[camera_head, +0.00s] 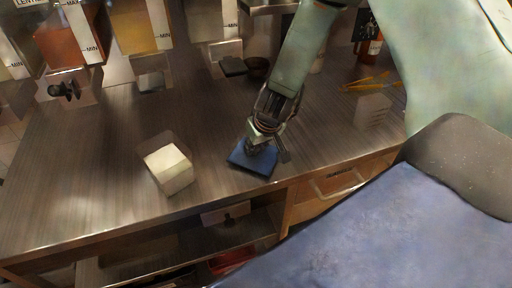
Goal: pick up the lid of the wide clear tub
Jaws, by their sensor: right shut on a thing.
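A flat blue square piece (240,161), which looks like the lid, is at the counter's front edge, right of the middle. My right gripper (262,143) points down onto it and is shut on it. The fingertips hide part of its top. I cannot tell whether it touches the counter. A see-through tub with a pale, blocky filling (170,168) stands to the left, apart from the gripper, with no lid visible on it. My left gripper is not in view.
The steel counter (95,165) is clear around the tub. Dispensers with orange (70,38) and yellow (133,27) contents line the back. A small dark bowl (258,67), a faint clear box (373,110) and yellow tongs (370,83) lie farther back. Drawers and shelves are below.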

